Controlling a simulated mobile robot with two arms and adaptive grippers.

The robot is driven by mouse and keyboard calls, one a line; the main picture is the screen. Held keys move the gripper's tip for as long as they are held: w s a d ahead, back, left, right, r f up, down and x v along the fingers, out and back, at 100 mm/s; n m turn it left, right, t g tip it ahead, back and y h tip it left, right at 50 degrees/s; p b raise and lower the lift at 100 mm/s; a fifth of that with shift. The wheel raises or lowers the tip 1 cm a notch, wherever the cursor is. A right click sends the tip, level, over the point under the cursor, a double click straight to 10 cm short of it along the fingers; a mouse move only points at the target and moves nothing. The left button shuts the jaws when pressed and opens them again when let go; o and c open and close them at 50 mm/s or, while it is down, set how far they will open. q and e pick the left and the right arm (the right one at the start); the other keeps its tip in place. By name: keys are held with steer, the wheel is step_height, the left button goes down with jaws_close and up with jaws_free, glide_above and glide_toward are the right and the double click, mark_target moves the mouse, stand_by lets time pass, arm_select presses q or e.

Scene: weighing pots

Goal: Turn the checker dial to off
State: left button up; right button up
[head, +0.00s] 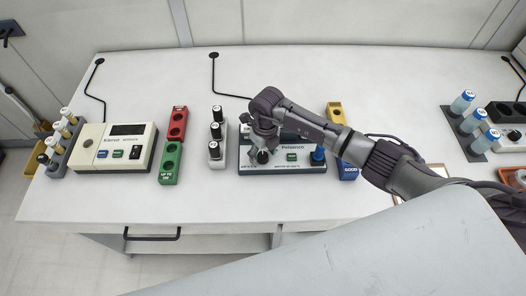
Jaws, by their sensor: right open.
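A white and dark instrument (283,168) with a small green display stands mid-table, partly hidden by my right arm. A black dial (262,157) is at the left of its front panel, and a blue knob or pot (318,155) is at its right end. My right gripper (262,149) is open and points down at the black dial. Its fingertips are at or just above the dial; I cannot tell whether they touch it. The dial's pointer and marks are too small to read. My left gripper is out of view.
A cream instrument (113,147) stands at left beside a rack of pots (57,150). A red and green block (171,146), a grey rack of black pots (217,155) and a yellow and blue block (337,118) flank the middle. Blue-capped bottles (463,101) stand right. The front table strip is clear.

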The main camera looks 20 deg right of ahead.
steer(key=c, duration=1.1)
steer(key=shift+f+n+b, duration=0.2)
steer(key=shift+n+b, duration=0.6)
steer(key=shift+b, duration=0.3)
steer(key=shift+c, duration=0.2)
steer(key=n+b, duration=0.4)
steer(key=b, duration=0.1)
steer(key=shift+n, duration=0.4)
steer(key=shift+r+n+b, duration=0.15)
steer(key=shift+n+b, duration=1.15)
steer(key=shift+b, duration=0.05)
steer(key=shift+r, duration=0.1)
steer(key=o, duration=1.1)
steer(key=shift+o, duration=0.2)
